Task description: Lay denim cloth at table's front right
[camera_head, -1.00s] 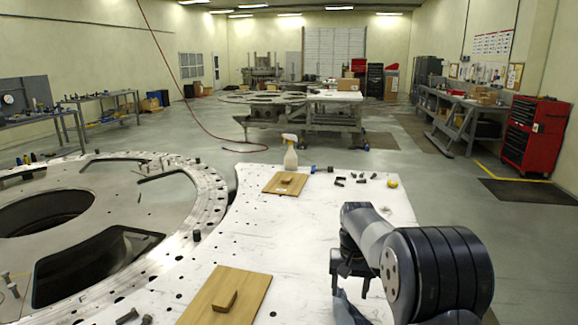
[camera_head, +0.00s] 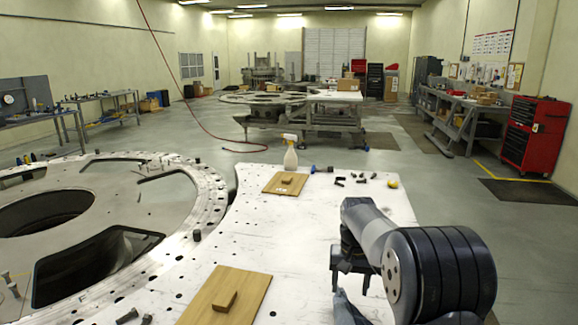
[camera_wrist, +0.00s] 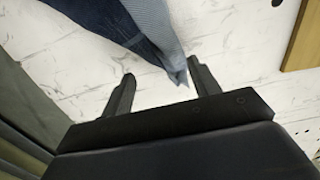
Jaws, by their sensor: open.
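The denim cloth (camera_wrist: 158,25) is dark blue with a paler blue face and lies folded or bunched on the white table (camera_head: 295,230). In the wrist view it comes in from the top, and one pale corner points down between the fingertips. In the head view only a bluish bit (camera_head: 346,308) shows at the table's front right, below my gripper (camera_head: 350,286); my arm hides the rest. My gripper, also in the wrist view (camera_wrist: 160,72), is open, with its fingers apart around that corner. I cannot tell whether they touch it.
A wooden board with a block handle (camera_head: 228,297) lies front left of my gripper, another (camera_head: 286,183) farther back. A spray bottle (camera_head: 290,153), a yellow item (camera_head: 393,184) and small dark parts stand at the back. The table's middle is clear. The round turret plate (camera_head: 208,205) adjoins on the left.

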